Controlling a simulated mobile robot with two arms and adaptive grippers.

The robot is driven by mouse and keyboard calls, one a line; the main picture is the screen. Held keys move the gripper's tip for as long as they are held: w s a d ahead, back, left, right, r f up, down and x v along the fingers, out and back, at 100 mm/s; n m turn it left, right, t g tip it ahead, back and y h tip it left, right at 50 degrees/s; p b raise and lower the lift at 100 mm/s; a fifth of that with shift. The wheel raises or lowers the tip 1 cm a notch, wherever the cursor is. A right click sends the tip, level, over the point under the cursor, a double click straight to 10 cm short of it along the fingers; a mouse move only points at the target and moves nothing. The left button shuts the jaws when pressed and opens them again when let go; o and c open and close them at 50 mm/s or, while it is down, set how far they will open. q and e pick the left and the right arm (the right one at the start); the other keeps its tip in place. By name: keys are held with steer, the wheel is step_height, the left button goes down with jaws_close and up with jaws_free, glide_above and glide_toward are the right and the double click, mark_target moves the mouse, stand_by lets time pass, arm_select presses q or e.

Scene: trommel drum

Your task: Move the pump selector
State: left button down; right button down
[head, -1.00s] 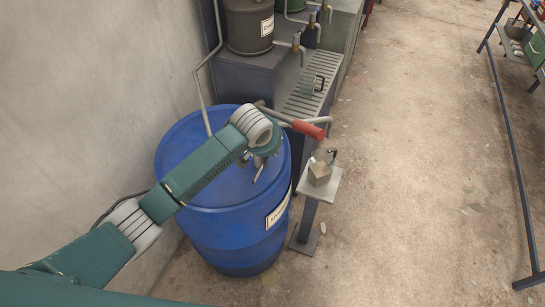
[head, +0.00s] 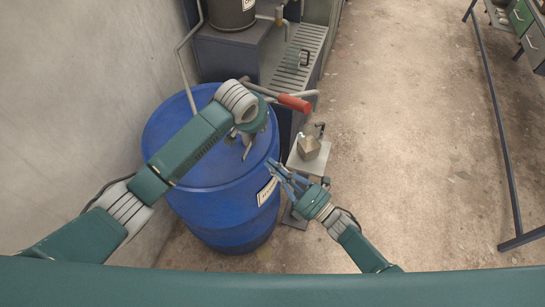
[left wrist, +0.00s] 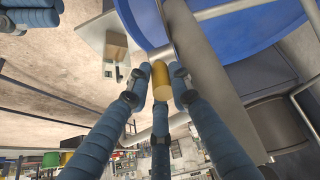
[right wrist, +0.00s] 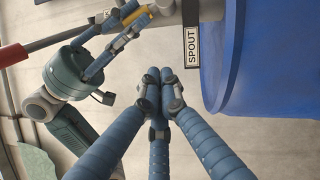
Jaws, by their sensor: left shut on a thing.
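The blue drum (head: 180,140) stands against the wall with a pump on its top, whose lever has a red grip (head: 295,103). In the left wrist view my left gripper (left wrist: 160,76) is shut around the small yellow selector (left wrist: 160,82). The right wrist view also shows the yellow piece (right wrist: 136,16) between the left fingers, by a grey pipe and a SPOUT label (right wrist: 191,47). In the head view my left wrist hides this grasp. My right gripper (head: 273,168) is beside the drum's right side; its fingertips are together and empty in the right wrist view (right wrist: 162,78).
A small stand (head: 310,158) with a tan block (head: 309,147) on it is just right of the drum. A grated bench (head: 300,55) with a dark container (head: 232,12) is behind. Open floor lies to the right, before a metal frame (head: 500,150).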

arm_select(q)
steer(key=shift+w+a+r, duration=0.1)
steer(key=shift+w+r, duration=0.1)
arm_select(e)
steer(key=w+a+r, duration=0.2)
steer(key=w+a, duration=0.2)
steer(key=w, duration=0.4)
steer(key=shift+w+r, duration=0.3)
steer(key=shift+r, duration=0.1)
steer(key=shift+a, duration=0.1)
